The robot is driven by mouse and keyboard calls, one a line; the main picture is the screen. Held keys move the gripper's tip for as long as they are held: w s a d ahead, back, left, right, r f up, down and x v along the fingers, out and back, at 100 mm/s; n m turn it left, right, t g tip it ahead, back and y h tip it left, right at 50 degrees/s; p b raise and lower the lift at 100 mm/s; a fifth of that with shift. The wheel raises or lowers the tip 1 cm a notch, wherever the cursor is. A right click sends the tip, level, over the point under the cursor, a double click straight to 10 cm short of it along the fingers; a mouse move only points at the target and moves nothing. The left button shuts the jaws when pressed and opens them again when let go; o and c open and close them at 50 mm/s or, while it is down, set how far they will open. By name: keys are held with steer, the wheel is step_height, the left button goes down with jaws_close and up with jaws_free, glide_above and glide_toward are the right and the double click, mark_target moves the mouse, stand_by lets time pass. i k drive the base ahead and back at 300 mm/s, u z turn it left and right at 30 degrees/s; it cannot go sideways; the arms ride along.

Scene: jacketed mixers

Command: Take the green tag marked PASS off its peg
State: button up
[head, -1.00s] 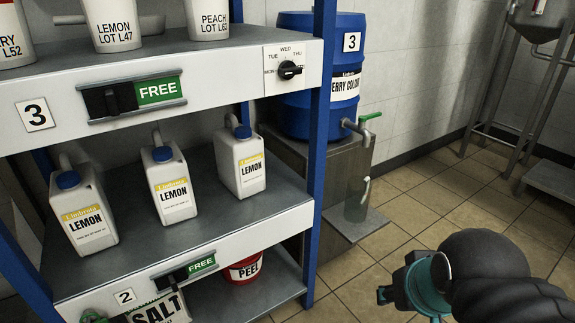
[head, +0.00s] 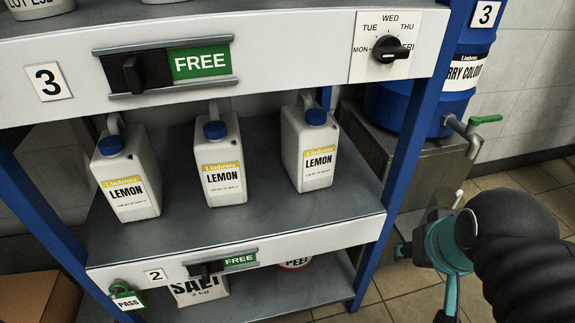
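The green tag (head: 127,300) marked PASS hangs at the lower left of the head view, at the left end of the shelf edge labelled 2. It has a green upper part and a white strip with the word PASS. Its peg is too small to make out clearly.
Several white LEMON jugs (head: 220,165) stand on the middle shelf. Slide signs reading FREE (head: 200,62) and a day dial (head: 390,49) are on the shelf edges. A SALT bag (head: 200,289) sits below. A blue drum (head: 430,100) with a green-handled tap stands right.

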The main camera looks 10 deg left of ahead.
mark_target(127, 301)
steer(key=u, duration=0.35)
steer(key=i, duration=0.3)
steer(key=u, duration=0.35)
steer(key=k, duration=0.5)
steer(key=u, duration=1.1)
steer(key=i, duration=0.35)
steer(key=u, duration=0.45)
